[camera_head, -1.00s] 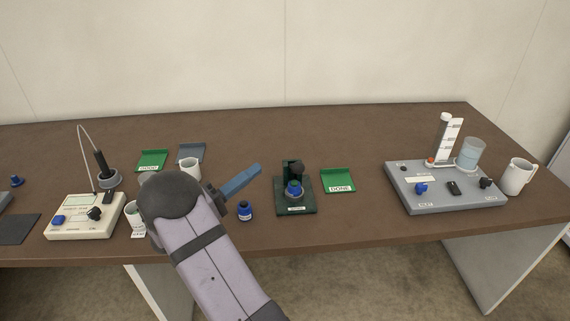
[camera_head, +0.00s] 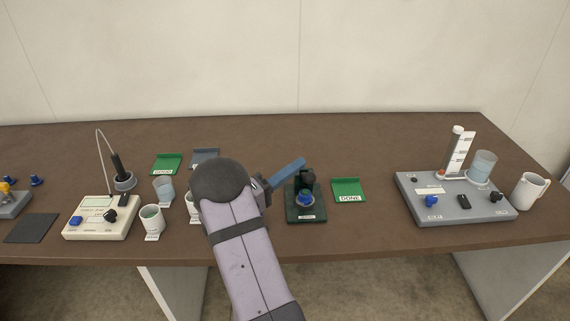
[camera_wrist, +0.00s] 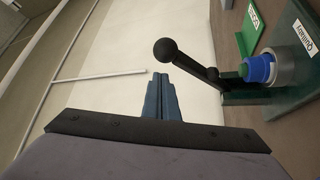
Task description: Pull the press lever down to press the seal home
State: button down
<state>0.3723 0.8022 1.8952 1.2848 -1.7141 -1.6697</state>
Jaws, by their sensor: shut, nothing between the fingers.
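The press stands on a dark green base (camera_head: 306,215) right of the middle in the head view. A vial with a blue cap (camera_head: 306,197) sits in it, and shows at the right in the wrist view (camera_wrist: 258,68). The black press lever (camera_wrist: 192,63) ends in a round ball knob (camera_wrist: 167,50) and sticks out from the press, apparently raised. My gripper (camera_head: 302,161) has blue fingers, shut and empty, reaching to the press top. In the wrist view the fingertips (camera_wrist: 158,77) lie just beside the knob, with no contact clear. My arm hides part of the table.
A green DONE tray (camera_head: 348,190) lies right of the press. A grey device (camera_head: 455,205) with a beaker and a white mug (camera_head: 529,191) stand farther right. At left are a cream meter (camera_head: 100,222), cups and another green tray (camera_head: 166,163). The table behind the press is clear.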

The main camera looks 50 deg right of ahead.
jog(key=shift+s+a+f, duration=0.2)
jog(key=shift+s+a, duration=0.05)
jog(key=shift+s, duration=0.2)
jog(key=shift+s+a+f, duration=0.2)
jog(key=shift+s, duration=0.2)
